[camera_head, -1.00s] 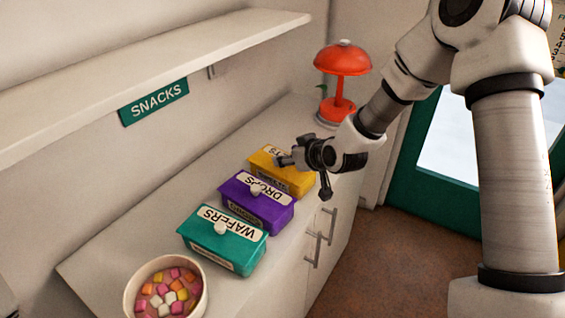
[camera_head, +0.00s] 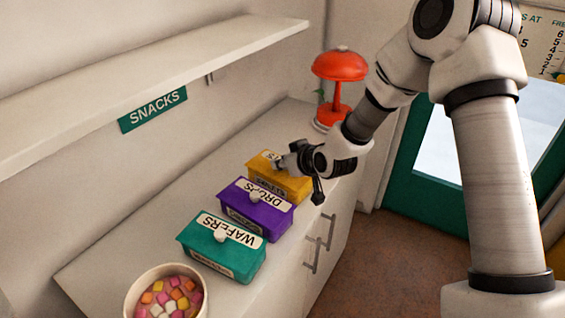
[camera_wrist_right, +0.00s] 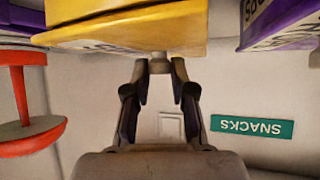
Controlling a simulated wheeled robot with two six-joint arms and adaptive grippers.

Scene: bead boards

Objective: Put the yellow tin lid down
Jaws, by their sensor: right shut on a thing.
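The yellow tin (camera_head: 296,189) stands on the counter at the far end of a row of three tins. Its yellow lid (camera_head: 262,163) is at the top of the tin, partly hidden by my right gripper (camera_head: 283,163). In the right wrist view the yellow lid (camera_wrist_right: 120,32) fills the upper middle, with its knob (camera_wrist_right: 159,64) between the fingertips of my right gripper (camera_wrist_right: 159,80). The right gripper is shut on the lid's knob. I cannot tell whether the lid sits flush on the tin. My left gripper is not in view.
The purple tin (camera_head: 240,207) stands close beside the yellow one, with the teal tin (camera_head: 245,263) nearer. A bowl of sweets (camera_head: 134,300) is at the front. A red lamp (camera_head: 340,66) stands behind the yellow tin. A shelf (camera_head: 150,75) overhangs the counter's left.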

